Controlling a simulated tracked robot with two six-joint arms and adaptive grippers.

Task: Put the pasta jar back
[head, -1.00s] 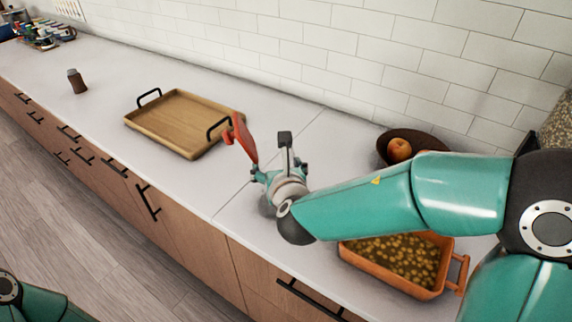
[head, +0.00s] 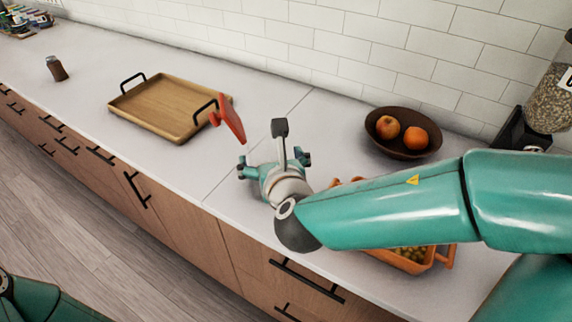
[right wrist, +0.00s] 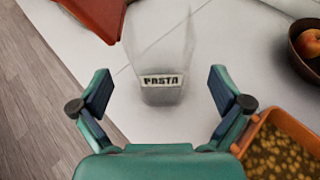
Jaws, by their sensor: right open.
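The pasta jar (right wrist: 165,50) is clear glass with a PASTA label and shows in the right wrist view, ahead of and between my right fingers. I cannot make it out in the head view. My right gripper (head: 272,163) is open over the counter, right of the wooden tray; in the right wrist view its fingers (right wrist: 162,90) stand apart on either side of the jar's label, with gaps visible. My left gripper is out of view.
A flat red thing (head: 231,119) stands at the right end of the wooden tray (head: 160,106). A fruit bowl (head: 372,138) is by the wall, with a grain dispenser (head: 550,98) to its right. An orange dish (right wrist: 253,133) lies right of my right gripper, partly under my arm in the head view.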

